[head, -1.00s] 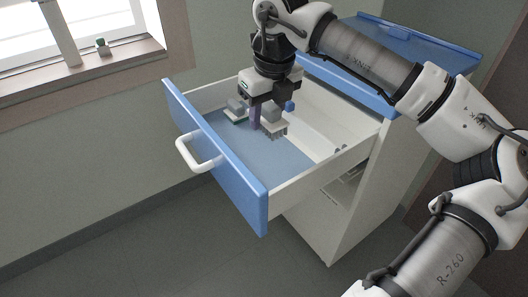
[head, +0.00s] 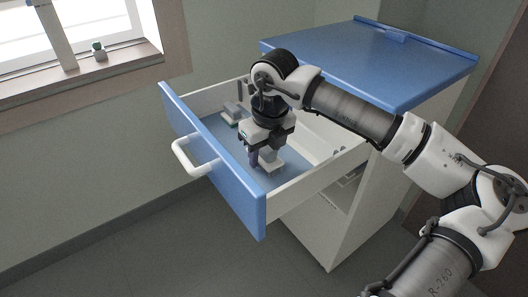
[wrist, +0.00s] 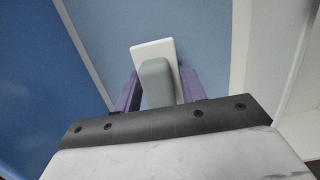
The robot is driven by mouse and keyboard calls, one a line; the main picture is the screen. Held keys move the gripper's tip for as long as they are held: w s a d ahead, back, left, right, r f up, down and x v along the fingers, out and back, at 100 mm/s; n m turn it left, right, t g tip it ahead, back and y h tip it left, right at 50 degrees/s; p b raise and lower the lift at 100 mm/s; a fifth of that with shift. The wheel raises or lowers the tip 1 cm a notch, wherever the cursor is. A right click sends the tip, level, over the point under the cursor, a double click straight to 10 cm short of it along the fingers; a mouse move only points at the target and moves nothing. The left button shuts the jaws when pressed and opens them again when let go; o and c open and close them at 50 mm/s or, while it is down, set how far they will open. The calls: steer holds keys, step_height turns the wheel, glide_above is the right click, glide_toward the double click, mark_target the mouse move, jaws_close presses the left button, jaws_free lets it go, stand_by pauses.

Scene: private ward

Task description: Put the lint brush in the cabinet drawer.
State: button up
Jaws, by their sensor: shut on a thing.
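The lint brush, with a grey handle (wrist: 155,75) and a flat white pad, is between the purple fingers of my gripper (wrist: 160,84) in the wrist view. My gripper is shut on the handle. In the head view my gripper (head: 262,160) is down inside the open cabinet drawer (head: 222,165), over the front right part of its blue floor. The brush's pale pad (head: 273,164) shows just below the fingers. I cannot tell whether the pad touches the drawer floor.
Another small grey and white thing (head: 231,114) lies in the drawer toward the far left. The blue cabinet top (head: 370,62) is above and behind the drawer. The drawer front has a white handle (head: 194,158). Blue floor between is clear.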

mark_target(269, 149)
steer(key=shift+f, duration=0.25)
steer(key=o, duration=1)
steer(key=shift+r, duration=0.1)
steer(key=shift+c, duration=0.2)
steer(key=r, duration=0.4)
steer(key=s+r+p, duration=0.1)
steer(key=r, duration=0.3)
steer(key=d+r, duration=0.1)
steer(key=r, duration=0.3)
steer(key=shift+s+r+p, duration=0.1)
steer(key=shift+s+p, duration=0.1)
steer(key=shift+p, duration=0.15)
